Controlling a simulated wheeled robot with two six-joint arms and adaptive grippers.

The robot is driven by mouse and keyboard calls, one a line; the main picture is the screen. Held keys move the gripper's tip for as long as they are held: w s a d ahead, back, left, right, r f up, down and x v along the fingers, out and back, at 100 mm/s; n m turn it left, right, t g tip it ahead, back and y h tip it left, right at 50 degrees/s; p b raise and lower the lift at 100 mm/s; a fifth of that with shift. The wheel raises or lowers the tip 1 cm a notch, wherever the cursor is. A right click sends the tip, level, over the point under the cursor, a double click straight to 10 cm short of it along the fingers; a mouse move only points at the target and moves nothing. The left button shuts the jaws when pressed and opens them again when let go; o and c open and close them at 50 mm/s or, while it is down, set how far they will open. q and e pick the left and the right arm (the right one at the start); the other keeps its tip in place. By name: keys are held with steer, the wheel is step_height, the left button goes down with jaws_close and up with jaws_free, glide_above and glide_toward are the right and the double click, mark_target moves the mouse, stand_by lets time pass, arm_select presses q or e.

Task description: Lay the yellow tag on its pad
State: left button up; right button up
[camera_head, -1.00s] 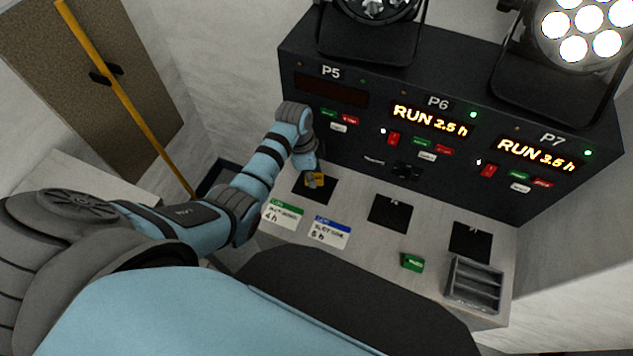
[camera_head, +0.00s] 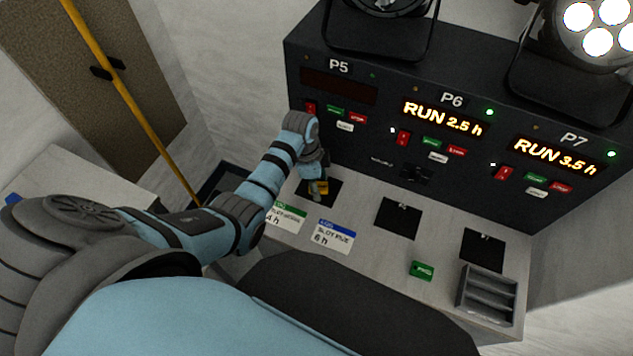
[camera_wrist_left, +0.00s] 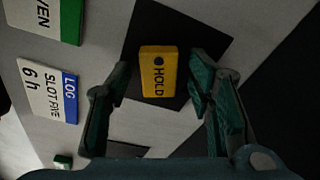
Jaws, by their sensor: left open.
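The yellow tag (camera_wrist_left: 158,74), marked HOLD, lies flat on a black square pad (camera_wrist_left: 183,35) in the left wrist view. One end of it reaches close to the pad's edge. In the head view the tag (camera_head: 322,186) shows beside my fingers on the leftmost pad (camera_head: 328,197), below the P5 panel. My left gripper (camera_wrist_left: 160,95) is open, with one finger on each side of the tag and a gap to both. The left gripper also shows in the head view (camera_head: 316,184). My right gripper is not in view.
White cards with green (camera_head: 287,217) and blue (camera_head: 333,237) headers lie in front of the pad. Pads (camera_head: 398,218) and (camera_head: 483,250) look bare. A green tag (camera_head: 422,271) and a grey slotted tray (camera_head: 486,293) are at right. The dark panel (camera_head: 390,110) stands behind.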

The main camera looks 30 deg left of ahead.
arm_select(q)
step_height(320, 180, up, 13)
steer(key=a+p, duration=0.1)
steer(key=p, duration=0.1)
steer(key=shift+s+a+f+p, duration=0.2)
steer(key=shift+s+a+p, duration=0.1)
steer(key=shift+s+p, duration=0.1)
